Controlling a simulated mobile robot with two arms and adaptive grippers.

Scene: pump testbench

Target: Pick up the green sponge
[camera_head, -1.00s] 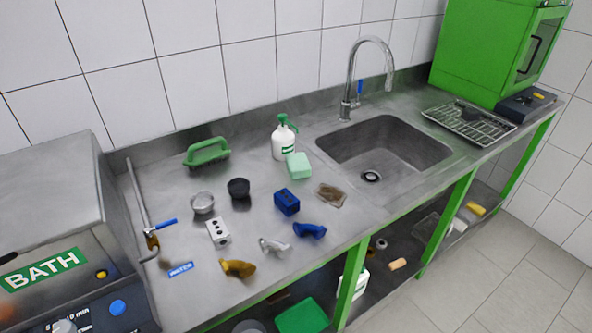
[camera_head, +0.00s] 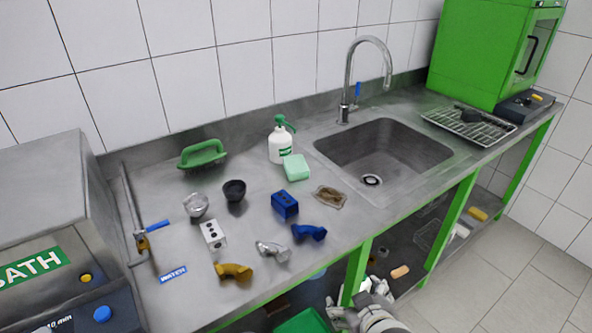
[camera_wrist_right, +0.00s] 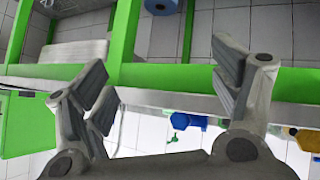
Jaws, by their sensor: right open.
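The green sponge (camera_head: 297,167) is a pale mint-green block lying on the steel counter in the head view. It lies just in front of the white spray bottle (camera_head: 280,143) and left of the sink. My right gripper (camera_head: 358,300) shows at the bottom of the head view, in front of the counter and well short of the sponge. In the right wrist view my right gripper (camera_wrist_right: 160,75) has its fingers spread wide with nothing between them. I cannot make out the sponge in the right wrist view. My left gripper is not in view.
Between the counter's front edge and the sponge lie a blue block (camera_head: 285,204), a blue elbow part (camera_head: 309,231), a silver part (camera_head: 273,250) and a brown pad (camera_head: 329,197). A green-handled brush (camera_head: 202,153) is behind left. The sink (camera_head: 384,154) is at right.

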